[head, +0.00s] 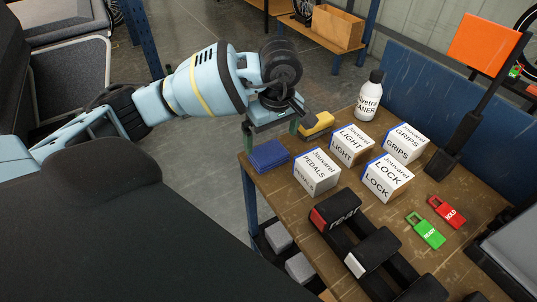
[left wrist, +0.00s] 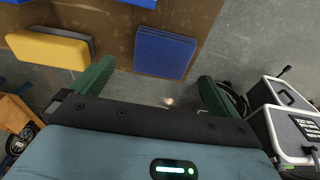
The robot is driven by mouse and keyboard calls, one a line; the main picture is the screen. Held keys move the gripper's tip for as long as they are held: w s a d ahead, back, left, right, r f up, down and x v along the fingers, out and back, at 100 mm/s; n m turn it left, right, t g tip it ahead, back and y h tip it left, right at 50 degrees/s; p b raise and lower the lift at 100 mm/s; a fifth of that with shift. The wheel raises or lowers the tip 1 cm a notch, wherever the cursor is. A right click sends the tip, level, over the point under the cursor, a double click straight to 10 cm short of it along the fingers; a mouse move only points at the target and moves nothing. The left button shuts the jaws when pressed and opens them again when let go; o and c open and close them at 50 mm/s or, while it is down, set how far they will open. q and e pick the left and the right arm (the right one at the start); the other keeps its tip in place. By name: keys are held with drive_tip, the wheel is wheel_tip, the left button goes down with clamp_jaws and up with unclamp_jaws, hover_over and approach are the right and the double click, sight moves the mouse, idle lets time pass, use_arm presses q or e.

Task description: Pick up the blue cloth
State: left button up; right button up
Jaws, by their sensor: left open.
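The blue cloth (head: 268,155) lies folded and flat at the near left corner of the wooden bench, at its edge. In the left wrist view the cloth (left wrist: 165,52) lies ahead of the fingers, roughly between them. My left gripper (head: 270,138) is open and empty, with its green fingers above and just behind the cloth. The left wrist view also shows the two fingers (left wrist: 155,80) spread apart, with floor visible between them. My right gripper is in neither view.
A yellow sponge (head: 317,124) lies close to the gripper's right finger. White labelled boxes (head: 317,172), a cleaner bottle (head: 368,97), red and green tags (head: 426,231) and a black part marked rear (head: 338,212) also occupy the bench (head: 290,190). Open floor lies left of it.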

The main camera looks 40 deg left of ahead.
sight(268, 152)
use_arm(q)
drive_tip(key=f, duration=0.5)
drive_tip(key=shift+s+a, duration=0.15)
drive_tip(key=shift+a, duration=0.2)
drive_tip(key=c, duration=0.9)
